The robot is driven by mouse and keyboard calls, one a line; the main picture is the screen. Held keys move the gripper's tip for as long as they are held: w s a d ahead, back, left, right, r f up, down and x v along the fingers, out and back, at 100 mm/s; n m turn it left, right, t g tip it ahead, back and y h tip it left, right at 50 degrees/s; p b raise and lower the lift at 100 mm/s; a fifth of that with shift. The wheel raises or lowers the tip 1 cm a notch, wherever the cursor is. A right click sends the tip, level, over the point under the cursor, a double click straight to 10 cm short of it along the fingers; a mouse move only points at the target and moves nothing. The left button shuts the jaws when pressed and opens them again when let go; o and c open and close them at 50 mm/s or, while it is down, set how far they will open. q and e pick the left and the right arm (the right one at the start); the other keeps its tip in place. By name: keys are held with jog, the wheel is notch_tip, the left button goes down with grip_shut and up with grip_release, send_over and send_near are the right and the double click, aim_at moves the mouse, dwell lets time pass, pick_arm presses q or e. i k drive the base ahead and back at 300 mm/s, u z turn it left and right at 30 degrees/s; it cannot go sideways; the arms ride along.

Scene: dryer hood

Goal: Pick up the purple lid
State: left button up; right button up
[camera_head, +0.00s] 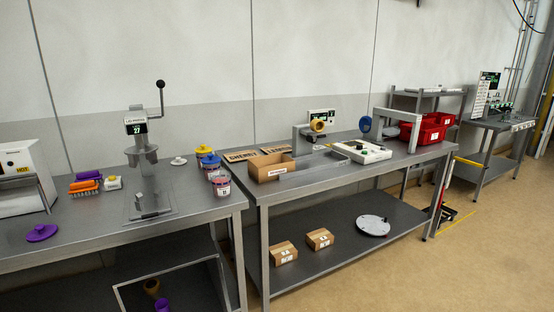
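The purple lid (42,232) lies flat on the left grey metal table, near its left side. It is a round disc with a small raised knob on top. Nothing touches it. It sits in front of a white machine with a yellow label. Neither of my grippers shows in the head view.
The white machine (22,180) stands behind the lid. Orange and purple brushes (85,185) and a lever press (148,170) stand to the right. Lidded tubs (213,172) are near the table's right end. The left table (90,245) is clear between lid and press.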

aim_at(42, 231)
jog(key=u, duration=1.6)
